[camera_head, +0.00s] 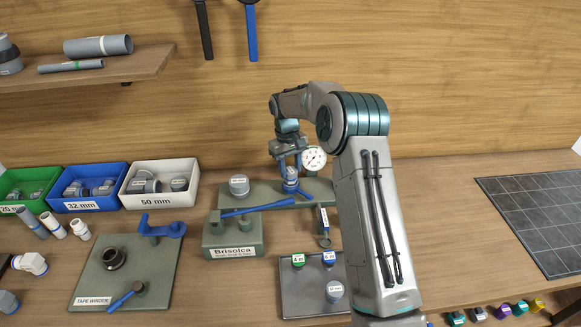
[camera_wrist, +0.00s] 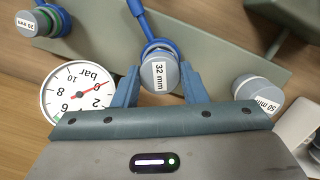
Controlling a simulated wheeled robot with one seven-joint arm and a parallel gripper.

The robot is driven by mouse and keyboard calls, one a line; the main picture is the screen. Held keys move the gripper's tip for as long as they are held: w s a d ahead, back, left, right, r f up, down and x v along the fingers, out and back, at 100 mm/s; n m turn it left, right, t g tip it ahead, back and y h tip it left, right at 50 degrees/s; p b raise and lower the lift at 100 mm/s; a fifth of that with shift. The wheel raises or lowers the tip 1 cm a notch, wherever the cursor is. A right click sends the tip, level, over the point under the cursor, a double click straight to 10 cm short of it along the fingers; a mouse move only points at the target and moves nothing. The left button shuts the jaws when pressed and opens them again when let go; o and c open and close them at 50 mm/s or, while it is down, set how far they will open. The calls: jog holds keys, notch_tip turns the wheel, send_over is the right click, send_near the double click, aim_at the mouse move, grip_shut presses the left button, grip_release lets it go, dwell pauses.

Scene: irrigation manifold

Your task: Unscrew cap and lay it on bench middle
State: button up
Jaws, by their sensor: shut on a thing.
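The grey cap labelled 32 mm (camera_wrist: 160,76) sits on a blue fitting on the green-grey manifold rail. My gripper (camera_wrist: 158,80) is shut on this cap, one blue finger on each side. In the head view my gripper (camera_head: 290,158) points down over the rail, and the cap (camera_head: 291,178) shows just below it, above blue parts. The cap looks upright on its fitting; whether its thread is loose I cannot tell. The wooden bench (camera_head: 205,240) runs beneath everything.
A pressure gauge (camera_head: 314,158) stands close beside my gripper. A 50 mm cap (camera_head: 239,185) is on the rail to the left. A Brisolca block (camera_head: 233,235) with a blue-handled tool stands in front. A grey tray (camera_head: 300,275) with caps lies nearer. The bench right of my arm is mostly clear.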

aim_at(290, 171)
jog(key=n, duration=0.4)
jog(key=shift+s+a+f+n+h, duration=0.1)
jog(key=shift+s+f+n+h, duration=0.2)
jog(key=shift+s, duration=0.05)
jog(key=o, duration=0.7)
jog(key=shift+c, duration=0.2)
jog(key=o, duration=0.5)
jog(key=shift+s+r, duration=0.1)
jog(key=shift+r, duration=0.1)
jog(key=shift+o, duration=1.2)
jog(key=shift+r, duration=0.2)
jog(key=shift+w+r+p, duration=0.2)
jog(key=shift+r+p, duration=1.95)
jog(key=shift+r, duration=1.55)
